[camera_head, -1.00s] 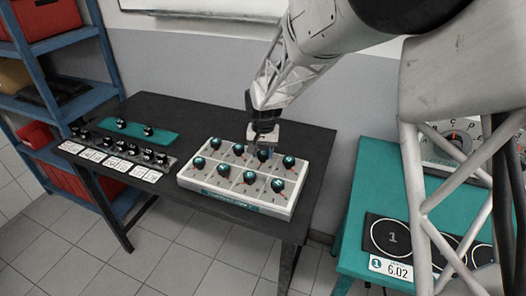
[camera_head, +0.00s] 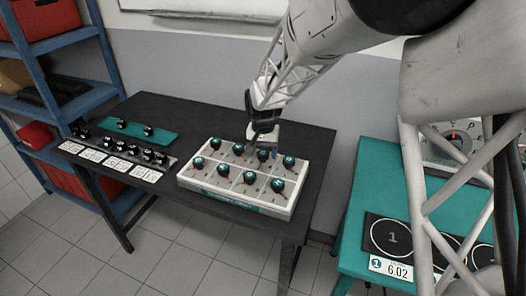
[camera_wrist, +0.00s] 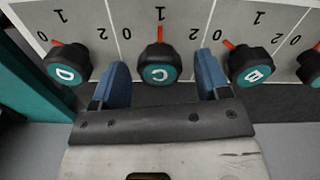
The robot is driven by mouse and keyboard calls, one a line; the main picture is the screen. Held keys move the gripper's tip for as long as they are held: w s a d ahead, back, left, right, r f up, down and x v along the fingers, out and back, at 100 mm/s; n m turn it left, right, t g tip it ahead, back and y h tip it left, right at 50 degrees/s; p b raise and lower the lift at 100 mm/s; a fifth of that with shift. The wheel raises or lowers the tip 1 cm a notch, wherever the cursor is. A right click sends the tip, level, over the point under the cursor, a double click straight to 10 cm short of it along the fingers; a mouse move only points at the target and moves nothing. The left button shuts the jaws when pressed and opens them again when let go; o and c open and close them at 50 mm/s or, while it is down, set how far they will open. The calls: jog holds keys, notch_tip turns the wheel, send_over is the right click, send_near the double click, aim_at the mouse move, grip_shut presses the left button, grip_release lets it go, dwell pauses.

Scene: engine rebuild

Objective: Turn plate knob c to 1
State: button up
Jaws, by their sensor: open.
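Plate knob C (camera_wrist: 158,69) is a black knob with a teal cap, and its red pointer (camera_wrist: 160,34) points straight at the printed 1 in the wrist view. My gripper (camera_wrist: 161,63) is open, with one blue finger on each side of knob C and a visible gap on both sides. In the head view my gripper (camera_head: 276,150) is at the back row of knobs on the white plate (camera_head: 185,180). Knob C (camera_head: 263,155) there is the third from the left.
Knob D (camera_wrist: 67,70) and knob B (camera_wrist: 252,68) stand close outside the fingers. The plate sits on a black table (camera_head: 170,105); a dial rack (camera_head: 140,158) is to its left. A teal table (camera_head: 360,185) stands to the right.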

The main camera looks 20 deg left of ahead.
aim_at(264, 153)
jog(key=shift+r, duration=3.9)
jog(key=shift+d+r, duration=0.15)
jog(key=shift+d, duration=0.1)
jog(key=s+d+r, duration=0.4)
jog(key=d, duration=0.5)
jog(key=s+d+r+m+t, duration=0.1)
jog(key=s+d+r, duration=0.2)
jog(key=d, duration=0.7)
jog(key=s+d+r, duration=0.4)
jog(key=d, duration=0.5)
jog(key=s+d+m+t, duration=0.1)
jog(key=s+d, duration=1.6)
jog(key=s, duration=0.4)
jog(key=shift+d+f+t, duration=0.2)
jog(key=shift+f+t, duration=0.1)
jog(key=shift+f, duration=0.15)
jog(key=shift+w, duration=0.1)
